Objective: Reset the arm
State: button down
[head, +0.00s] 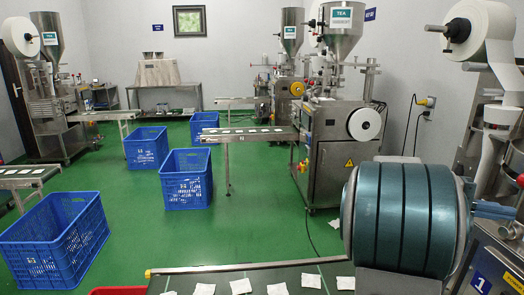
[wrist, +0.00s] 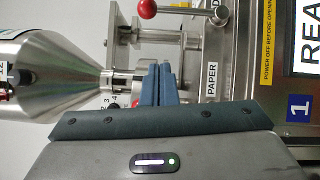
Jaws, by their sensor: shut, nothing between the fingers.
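My gripper (wrist: 160,70) shows in the wrist view with its two blue fingers together and nothing between them. It is in the air in front of a tea packing machine, whose metal hopper cone (wrist: 60,62) lies on its side in this tilted view. A red knob (wrist: 146,9) and a panel with a blue "1" label (wrist: 298,108) are beyond the fingers. In the head view my teal arm fills the lower right and hides part of the nearest machine (head: 490,258).
A conveyor (head: 255,279) with several white teabags runs along the front. Blue crates (head: 50,245), (head: 187,190), (head: 146,158) stand on the green floor (head: 180,235). Another packing machine (head: 335,150) stands behind my arm.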

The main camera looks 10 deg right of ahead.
jog(key=a+f+n+t+y+p, duration=0.1)
jog(key=a+f+n+t+y, duration=0.2)
jog(key=a, duration=0.5)
jog(key=w+a+f+t+y+p, duration=0.1)
jog(key=a+f+t+y+p, duration=0.15)
jog(key=a+f+t, duration=0.4)
jog(key=a+f+n+t+y, duration=0.1)
jog(key=a+f+n+y, duration=0.2)
jog(key=a, duration=0.7)
jog(key=s+a+t+y+p, duration=0.1)
jog(key=a+y, duration=0.5)
jog(key=a, duration=0.9)
jog(key=t+p, duration=0.1)
jog(key=t, duration=0.1)
jog(key=shift+f+t, duration=0.15)
jog(key=shift+t, duration=0.2)
jog(key=shift+s+d, duration=0.1)
jog(key=shift+s, duration=0.05)
